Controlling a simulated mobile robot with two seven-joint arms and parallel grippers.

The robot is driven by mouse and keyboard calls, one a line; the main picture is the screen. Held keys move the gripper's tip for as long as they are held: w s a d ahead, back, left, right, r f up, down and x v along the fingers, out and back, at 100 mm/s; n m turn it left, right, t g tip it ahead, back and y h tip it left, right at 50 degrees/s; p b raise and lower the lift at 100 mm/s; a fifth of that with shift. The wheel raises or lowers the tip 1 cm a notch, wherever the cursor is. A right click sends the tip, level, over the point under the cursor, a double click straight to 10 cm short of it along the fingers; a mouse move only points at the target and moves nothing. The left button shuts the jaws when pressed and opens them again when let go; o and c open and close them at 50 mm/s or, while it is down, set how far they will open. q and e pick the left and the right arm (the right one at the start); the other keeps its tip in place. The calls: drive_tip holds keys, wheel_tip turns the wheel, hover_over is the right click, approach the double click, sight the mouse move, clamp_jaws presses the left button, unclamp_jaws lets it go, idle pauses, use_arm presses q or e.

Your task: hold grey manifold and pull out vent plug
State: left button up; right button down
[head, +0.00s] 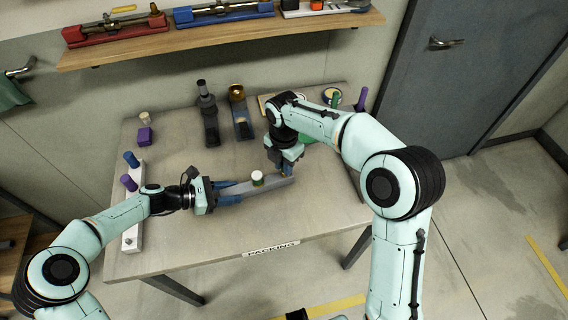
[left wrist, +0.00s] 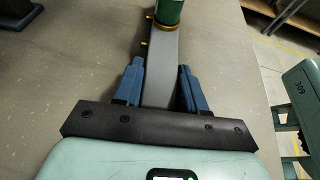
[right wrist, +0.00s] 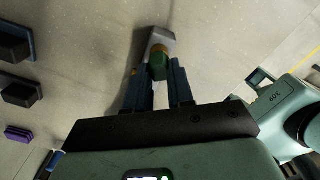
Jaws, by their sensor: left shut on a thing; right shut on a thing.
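The grey manifold (head: 272,187) is a long bar held level low over the near middle of the table. My left gripper (head: 228,192) is shut on its left end; the left wrist view shows the bar (left wrist: 161,65) between the blue fingers. A green, white-topped cylinder (head: 257,178) stands on the bar. My right gripper (head: 287,170) points down at the bar's right end. In the right wrist view its fingers close on a green plug (right wrist: 158,70) with a yellow ring, apparently the vent plug. I cannot tell whether the plug is fully seated. The fingers hide part of it.
The table (head: 180,240) carries dark fixtures (head: 209,115) at the back and a white rack (head: 131,236) with blue and purple plugs at left. A green-topped item (head: 335,100) and a purple plug (head: 361,100) stand at back right. The front is mostly clear. A shelf (head: 220,38) hangs behind.

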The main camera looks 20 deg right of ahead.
use_arm(q)
drive_tip(key=shift+a+f, duration=0.1)
use_arm(e)
drive_tip(key=shift+r, duration=0.2)
drive_tip(key=shift+r, duration=2.1)
use_arm(q)
drive_tip(key=o, duration=1.3)
drive_tip(key=v, duration=1.2)
